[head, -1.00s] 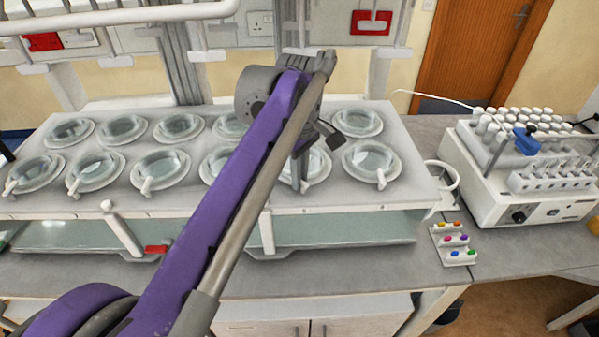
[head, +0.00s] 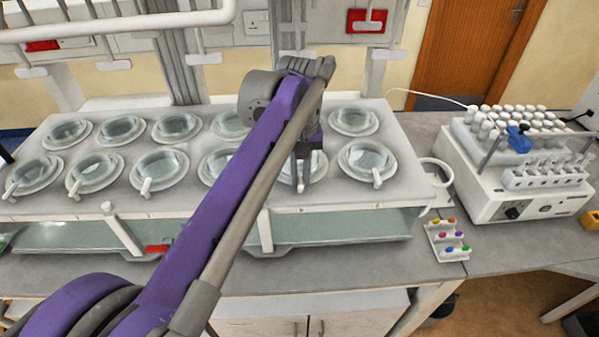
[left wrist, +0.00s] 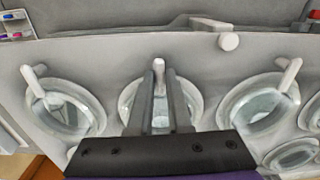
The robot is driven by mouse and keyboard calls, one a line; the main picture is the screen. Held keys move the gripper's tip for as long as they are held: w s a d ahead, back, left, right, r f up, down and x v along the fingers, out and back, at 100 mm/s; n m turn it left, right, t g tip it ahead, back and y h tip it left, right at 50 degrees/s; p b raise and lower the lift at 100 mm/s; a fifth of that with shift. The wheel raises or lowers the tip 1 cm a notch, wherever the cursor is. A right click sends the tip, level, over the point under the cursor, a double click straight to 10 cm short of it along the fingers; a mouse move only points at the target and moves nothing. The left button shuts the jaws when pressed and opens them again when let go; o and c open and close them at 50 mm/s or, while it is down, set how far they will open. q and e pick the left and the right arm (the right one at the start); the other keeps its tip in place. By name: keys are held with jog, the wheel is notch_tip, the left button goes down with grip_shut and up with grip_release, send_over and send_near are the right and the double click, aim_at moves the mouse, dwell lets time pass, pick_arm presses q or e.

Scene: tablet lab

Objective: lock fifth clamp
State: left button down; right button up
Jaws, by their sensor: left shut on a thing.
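The fifth clamp's handle (left wrist: 158,68) is a short white rod at the edge of a round glass-lidded vessel (left wrist: 127,105). My left gripper (left wrist: 162,78) is shut on this handle, one dark finger on each side, with the rod's end showing between the tips. In the head view the left gripper (head: 301,183) points down over the fifth front vessel, and my purple arm hides part of the vessel beside it. The sixth clamp's handle (head: 377,179) and vessel are clear to the right. My right gripper is not in view.
The white apparatus (head: 400,190) holds two rows of similar vessels, with other clamp handles (left wrist: 288,72) close on both sides. A small rack of coloured pieces (head: 447,240) and a white vial machine (head: 515,195) stand to the right.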

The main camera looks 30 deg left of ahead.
aim_at(301, 178)
pick_arm(q)
jog(key=shift+m, duration=0.4)
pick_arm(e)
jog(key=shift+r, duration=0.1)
pick_arm(q)
jog(key=c, duration=1.1)
grip_release()
jog(key=shift+w, duration=0.1)
jog(key=shift+c, duration=0.2)
notch_tip(301, 178, up, 11)
jog(key=p, duration=0.1)
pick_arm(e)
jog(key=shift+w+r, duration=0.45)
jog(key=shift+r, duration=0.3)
pick_arm(q)
jog(key=shift+f, duration=0.2)
